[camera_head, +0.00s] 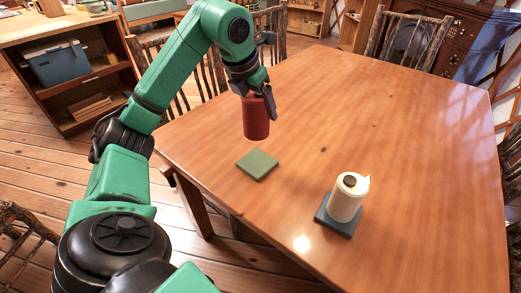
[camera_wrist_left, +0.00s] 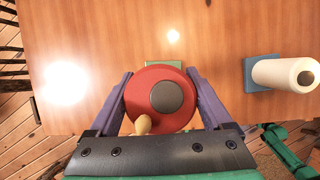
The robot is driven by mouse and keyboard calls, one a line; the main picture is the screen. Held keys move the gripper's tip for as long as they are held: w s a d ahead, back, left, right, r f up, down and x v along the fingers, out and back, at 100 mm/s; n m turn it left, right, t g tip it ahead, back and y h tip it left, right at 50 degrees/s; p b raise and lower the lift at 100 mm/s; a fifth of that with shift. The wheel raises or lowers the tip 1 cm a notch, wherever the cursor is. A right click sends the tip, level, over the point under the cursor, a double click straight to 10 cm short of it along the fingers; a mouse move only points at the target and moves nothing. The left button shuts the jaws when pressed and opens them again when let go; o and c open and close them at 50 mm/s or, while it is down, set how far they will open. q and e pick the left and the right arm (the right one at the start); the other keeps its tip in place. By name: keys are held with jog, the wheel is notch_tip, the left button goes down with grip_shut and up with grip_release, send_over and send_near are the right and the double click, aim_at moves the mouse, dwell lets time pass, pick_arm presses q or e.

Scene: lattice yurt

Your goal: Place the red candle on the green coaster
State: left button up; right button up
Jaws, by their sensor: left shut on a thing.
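The red candle (camera_head: 256,117) is held upright in my left gripper (camera_head: 256,92), above the wooden table. In the left wrist view the red candle (camera_wrist_left: 148,110) sits between the two purple fingers, its round top with a dark disc facing the camera. The green coaster (camera_head: 257,165) lies flat on the table near its left edge, just below the candle in the head view. In the left wrist view the green coaster (camera_wrist_left: 163,64) is mostly hidden behind the candle. My right gripper shows in neither view.
A white candle (camera_head: 348,196) stands on a dark blue coaster (camera_head: 325,216) to the right, on the wooden table (camera_head: 400,120). The rest of the tabletop is clear. Branch-built chairs (camera_head: 412,38) surround the table. A shelf unit (camera_head: 85,75) stands at the back left.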

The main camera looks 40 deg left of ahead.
aim_at(248, 115)
pick_arm(q)
notch_tip(248, 115, down, 11)
jog(key=b, duration=0.3)
jog(key=shift+d, duration=0.1)
jog(key=shift+r, duration=0.15)
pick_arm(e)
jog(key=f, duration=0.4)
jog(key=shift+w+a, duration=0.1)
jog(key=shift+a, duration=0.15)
pick_arm(q)
jog(key=o, duration=1.2)
jog(key=shift+o, duration=1.1)
jog(key=shift+r, duration=0.1)
jog(key=p+v, duration=0.2)
jog(key=v, duration=1)
jog(key=shift+s, duration=0.15)
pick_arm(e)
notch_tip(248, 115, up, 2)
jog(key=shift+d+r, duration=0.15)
